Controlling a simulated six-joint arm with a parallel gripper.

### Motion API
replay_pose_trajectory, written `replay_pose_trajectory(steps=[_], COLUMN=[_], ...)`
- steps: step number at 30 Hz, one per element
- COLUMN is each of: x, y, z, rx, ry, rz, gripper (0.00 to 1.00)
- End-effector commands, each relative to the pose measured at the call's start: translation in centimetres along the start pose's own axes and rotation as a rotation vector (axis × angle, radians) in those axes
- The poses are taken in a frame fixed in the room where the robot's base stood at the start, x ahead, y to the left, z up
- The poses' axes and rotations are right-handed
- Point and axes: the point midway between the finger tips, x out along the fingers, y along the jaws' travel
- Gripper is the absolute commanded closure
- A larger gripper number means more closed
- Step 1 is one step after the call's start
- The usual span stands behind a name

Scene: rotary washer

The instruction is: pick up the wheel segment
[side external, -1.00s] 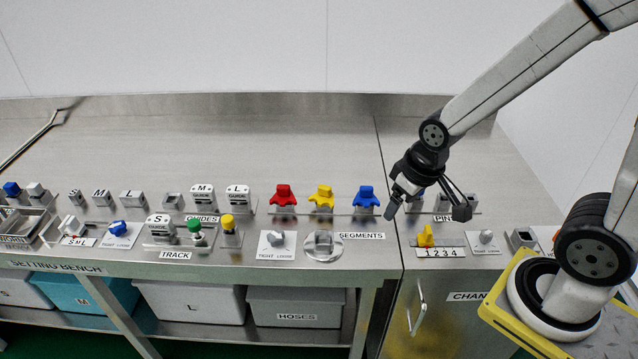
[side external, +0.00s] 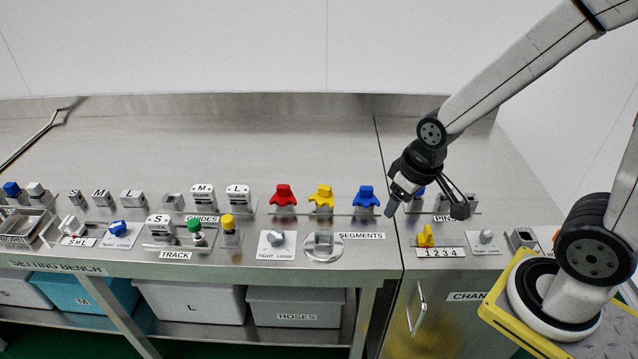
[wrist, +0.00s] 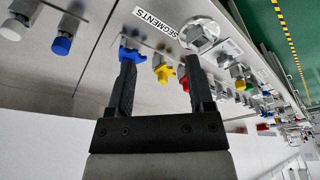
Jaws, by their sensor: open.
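Three wheel segments, red (side external: 283,195), yellow (side external: 322,196) and blue (side external: 366,197), stand in a row on the bench behind the SEGMENTS label. My gripper (side external: 426,208) is open and empty, to the right of the blue segment and near the PINS area. In the wrist view, the gripper (wrist: 160,64) has its fingers spread. The blue segment (wrist: 132,54) shows beyond the tip of the left finger, and the yellow segment (wrist: 162,70) shows between the fingers. The red segment (wrist: 184,80) is partly hidden by the right finger.
A round metal segment mount (side external: 323,246) and a tight/loose knob (side external: 276,239) sit in front of the segments. A yellow selector knob (side external: 425,237) is at the right. White guides (side external: 237,196) stand to the left. The bench behind the row is clear.

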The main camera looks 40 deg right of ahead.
Motion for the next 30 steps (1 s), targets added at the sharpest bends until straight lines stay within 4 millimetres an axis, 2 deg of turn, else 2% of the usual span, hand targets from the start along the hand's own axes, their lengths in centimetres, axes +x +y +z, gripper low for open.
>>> replay_pose_trajectory(steps=[4,8,21,30], x=[0.2,0.6,3.2,5.9], y=[-0.1,-0.3,-1.6,-2.8], z=[-1.6,-4.0,-14.5,-20.6], rx=[-0.033,-0.087,-0.352,-0.54], ry=[-0.006,-0.017,-0.062,-0.086], rz=[-0.003,-0.008,-0.045,-0.083], gripper=[0.32,0.32,0.32,0.32])
